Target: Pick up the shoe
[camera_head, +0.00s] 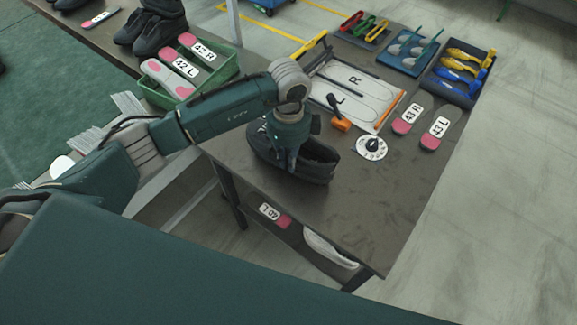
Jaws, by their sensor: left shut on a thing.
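A black shoe (314,166) is at the near left edge of the dark work table (400,205) in the head view. My left gripper (286,150) points down at the shoe's left half and is shut on it. The gripper covers part of the shoe's upper. The shoe looks upright and low over the table; I cannot tell whether its sole touches the tabletop. My right gripper is not in view.
A white board with shoe outlines (372,88) lies behind the shoe, with an orange-based lever (340,124) and a round dial (371,147) nearby. Insoles (408,119), tool trays and a green crate (232,70) stand farther off. The table's front right is clear.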

